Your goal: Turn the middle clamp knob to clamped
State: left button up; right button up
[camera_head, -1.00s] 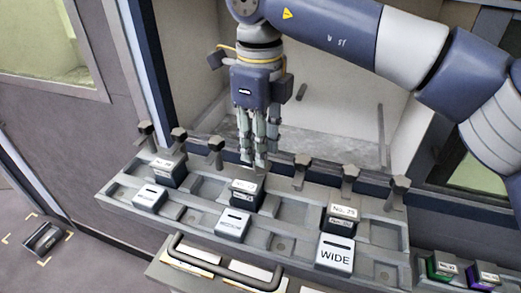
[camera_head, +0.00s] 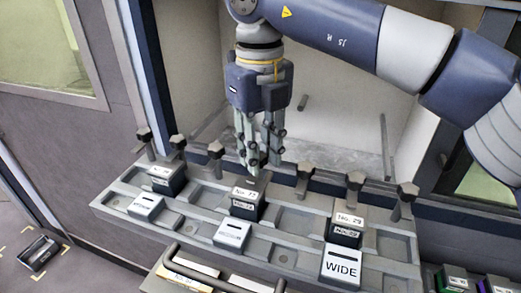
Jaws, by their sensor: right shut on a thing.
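A row of dark clamp knobs stands along the back edge of the grey fixture (camera_head: 110,196). One knob (camera_head: 216,150) shows just left of my right gripper (camera_head: 255,170), and another knob (camera_head: 305,170) to its right. The right gripper points down, its fingers closed at the row's middle, where the middle clamp knob is hidden between them. I cannot make out that knob's angle. The black block (camera_head: 245,208) labelled No. 13 sits in front of the fingertips. The left gripper is out of view.
A dark handle (camera_head: 215,272) runs along the front. The open tunnel bay (camera_head: 345,110) lies behind the gripper.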

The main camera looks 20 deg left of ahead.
jog(key=shift+r, duration=0.1)
jog(key=o, duration=1.1)
jog(key=shift+c, duration=0.2)
notch_tip(320, 180, up, 12)
